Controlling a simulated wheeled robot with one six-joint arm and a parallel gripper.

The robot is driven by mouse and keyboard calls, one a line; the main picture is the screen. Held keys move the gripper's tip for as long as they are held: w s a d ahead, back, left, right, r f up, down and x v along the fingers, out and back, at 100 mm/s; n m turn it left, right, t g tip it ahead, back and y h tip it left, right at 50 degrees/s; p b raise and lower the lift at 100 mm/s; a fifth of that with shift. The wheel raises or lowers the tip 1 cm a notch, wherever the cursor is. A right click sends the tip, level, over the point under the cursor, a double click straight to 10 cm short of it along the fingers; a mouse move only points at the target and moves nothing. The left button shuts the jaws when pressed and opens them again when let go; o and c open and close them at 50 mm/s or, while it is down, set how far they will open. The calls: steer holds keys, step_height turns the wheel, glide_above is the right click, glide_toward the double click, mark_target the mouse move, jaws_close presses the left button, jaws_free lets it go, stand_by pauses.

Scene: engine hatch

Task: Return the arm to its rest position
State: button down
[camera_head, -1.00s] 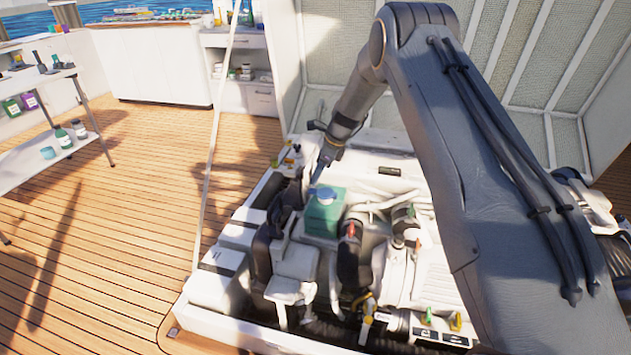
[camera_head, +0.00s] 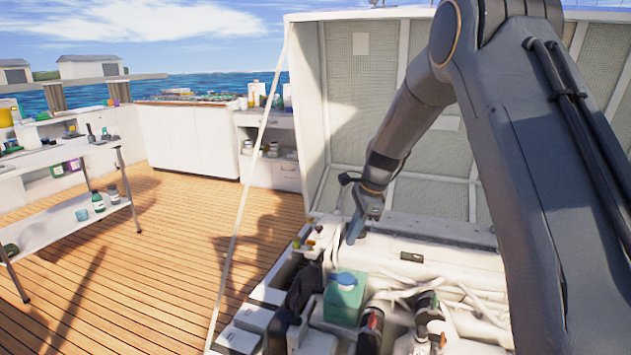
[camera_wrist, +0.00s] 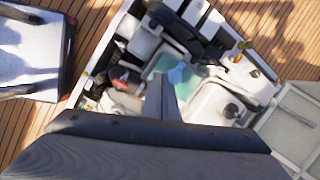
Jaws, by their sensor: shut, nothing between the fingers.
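My gripper (camera_head: 355,230) is above the far part of the open engine hatch, near the raised lid, with its fingers pointing down. The fingers look closed together and hold nothing. In the wrist view my gripper (camera_wrist: 162,98) points down over the engine bay. The green container with a blue cap (camera_head: 345,298) stands in the bay below and in front of the gripper, apart from it. It also shows in the wrist view (camera_wrist: 178,72), partly hidden by the fingers. My arm reaches in from the right of the head view.
The raised hatch lid (camera_head: 440,165) stands behind my arm. A thin pole (camera_head: 243,190) rises at the hatch's left. A shelf table (camera_head: 60,160) with bottles stands at the far left, and a white cabinet (camera_head: 190,140) at the back. The wooden deck (camera_head: 160,250) between is clear.

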steer(key=s+d+r+n+h+p, duration=0.1)
steer(key=s+n, duration=0.4)
steer(key=s, duration=0.7)
steer(key=s+d+r+n+h+p, duration=0.1)
steer(key=s+d+r+n+p, duration=0.2)
steer(key=s, duration=1)
steer(key=s+d+r+n+g+h+p, duration=0.1)
steer(key=s+d+r+n+p, duration=0.2)
steer(key=s+n, duration=0.5)
steer(key=s+d+r, duration=0.1)
steer(key=s+r, duration=0.1)
steer(key=s, duration=0.3)
steer(key=shift+s+r+n, duration=0.25)
steer(key=shift+r+n, duration=0.05)
steer(key=shift+r, duration=0.05)
